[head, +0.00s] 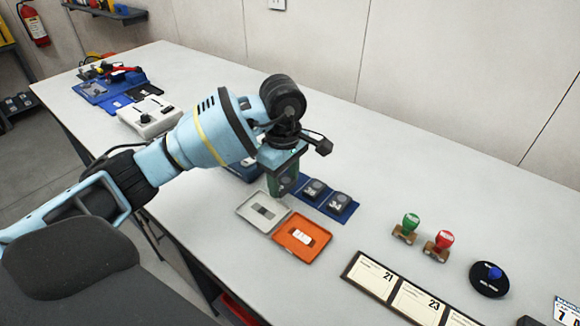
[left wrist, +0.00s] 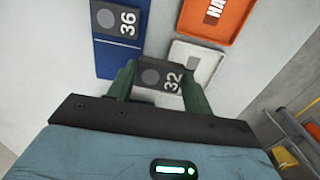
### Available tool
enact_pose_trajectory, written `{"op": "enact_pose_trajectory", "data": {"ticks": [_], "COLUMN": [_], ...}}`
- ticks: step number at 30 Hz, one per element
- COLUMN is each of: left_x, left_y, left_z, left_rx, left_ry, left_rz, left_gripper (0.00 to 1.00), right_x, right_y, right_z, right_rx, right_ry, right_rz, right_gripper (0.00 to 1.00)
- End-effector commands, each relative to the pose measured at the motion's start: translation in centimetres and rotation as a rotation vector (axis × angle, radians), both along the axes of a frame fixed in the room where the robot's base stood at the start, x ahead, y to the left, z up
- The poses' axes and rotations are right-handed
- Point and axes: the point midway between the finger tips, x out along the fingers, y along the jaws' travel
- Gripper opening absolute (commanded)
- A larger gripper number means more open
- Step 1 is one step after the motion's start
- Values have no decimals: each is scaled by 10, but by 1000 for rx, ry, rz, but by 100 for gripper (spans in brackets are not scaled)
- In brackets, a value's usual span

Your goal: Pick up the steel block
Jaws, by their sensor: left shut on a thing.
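My left gripper (head: 284,184) is shut on a dark steel block marked 32 (left wrist: 160,76). In the left wrist view the block sits between the green fingers (left wrist: 160,88). In the head view the gripper hides it, and I cannot tell whether it is clear of the surface below. Two similar blocks, a middle one (head: 314,190) and a right one (head: 340,202), stand on the blue mat (head: 326,210) just right of the gripper. A block marked 36 (left wrist: 118,20) also shows in the left wrist view. My right gripper is not in view.
A light grey tray (head: 244,212) and an orange tray (head: 281,236) lie in front of the gripper. Green (head: 411,224) and red (head: 443,240) stamps, a black round base (head: 490,280) and number cards (head: 375,277) are to the right. The table's back right is clear.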

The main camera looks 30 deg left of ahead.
Motion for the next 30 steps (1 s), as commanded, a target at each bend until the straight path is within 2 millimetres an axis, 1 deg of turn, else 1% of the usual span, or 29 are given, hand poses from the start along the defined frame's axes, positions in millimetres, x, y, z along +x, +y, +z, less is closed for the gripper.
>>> {"op": "enact_pose_trajectory", "data": {"ticks": [1, 6, 12, 15, 22, 30], "left_x": [-10, -39, -66, -76, -87, -86], "left_y": [-1, -8, -14, -16, -19, -19], "left_z": [1, 4, 6, 7, 9, 10], "left_rx": [2, 2, 1, 1, 0, 1], "left_ry": [-2, -1, -1, -1, -1, 0], "left_rz": [-3, -3, -3, -1, 0, 1], "left_gripper": [19, 19, 19, 19, 19, 19], "right_x": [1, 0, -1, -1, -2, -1], "right_y": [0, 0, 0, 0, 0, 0], "right_z": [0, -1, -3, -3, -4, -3], "right_rx": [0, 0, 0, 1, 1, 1], "right_ry": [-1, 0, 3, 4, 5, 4], "right_rz": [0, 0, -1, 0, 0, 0], "right_gripper": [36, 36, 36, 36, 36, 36]}}
